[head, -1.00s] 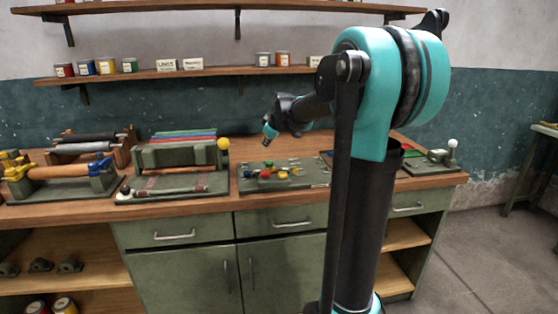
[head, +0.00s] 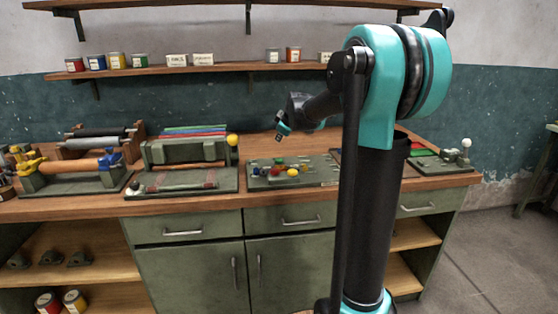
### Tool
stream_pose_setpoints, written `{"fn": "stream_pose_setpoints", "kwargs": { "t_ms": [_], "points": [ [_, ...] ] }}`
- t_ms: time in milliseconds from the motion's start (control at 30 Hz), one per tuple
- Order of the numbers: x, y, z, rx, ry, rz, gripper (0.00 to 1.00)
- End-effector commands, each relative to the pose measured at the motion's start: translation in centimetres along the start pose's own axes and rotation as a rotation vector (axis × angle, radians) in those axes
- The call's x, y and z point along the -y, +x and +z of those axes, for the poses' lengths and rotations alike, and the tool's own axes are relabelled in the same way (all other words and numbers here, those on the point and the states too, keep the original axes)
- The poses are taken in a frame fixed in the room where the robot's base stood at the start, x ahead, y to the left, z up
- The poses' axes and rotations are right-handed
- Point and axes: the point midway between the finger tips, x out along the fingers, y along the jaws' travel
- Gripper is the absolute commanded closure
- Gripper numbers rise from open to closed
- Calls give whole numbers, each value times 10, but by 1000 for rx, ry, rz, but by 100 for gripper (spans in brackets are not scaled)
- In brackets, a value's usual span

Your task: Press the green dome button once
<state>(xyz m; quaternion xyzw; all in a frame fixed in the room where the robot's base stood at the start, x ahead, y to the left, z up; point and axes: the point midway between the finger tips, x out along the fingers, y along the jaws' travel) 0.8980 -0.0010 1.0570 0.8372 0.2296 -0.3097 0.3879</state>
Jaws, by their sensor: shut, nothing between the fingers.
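The control panel (head: 325,184) is a grey-green plate on the wooden bench, left of my arm column. Several small coloured knobs and buttons sit on it, among them a yellow one (head: 293,172) and a red one (head: 275,173). A small green spot near its back-left edge looks like the green dome button (head: 279,160), though it is too small to be sure. My gripper (head: 279,137) is shut and empty. It points down and hangs in the air above the back-left part of the panel, apart from the buttons.
Another roller device (head: 70,168) is further left. A small base with a white-knobbed lever (head: 466,143) is at the right. Shelves with tins (head: 180,71) hang on the wall behind.

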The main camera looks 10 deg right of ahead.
Motion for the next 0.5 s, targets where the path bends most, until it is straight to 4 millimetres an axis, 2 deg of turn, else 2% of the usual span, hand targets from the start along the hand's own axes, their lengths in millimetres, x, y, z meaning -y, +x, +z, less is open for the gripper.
{"fn": "stream_pose_setpoints", "kwargs": {
  "t_ms": [300, 500],
  "points": [
    [20, 29, 20, 0, 0, 0, 100],
    [28, 38, 28, 0, 0, 0, 100]
  ]
}}
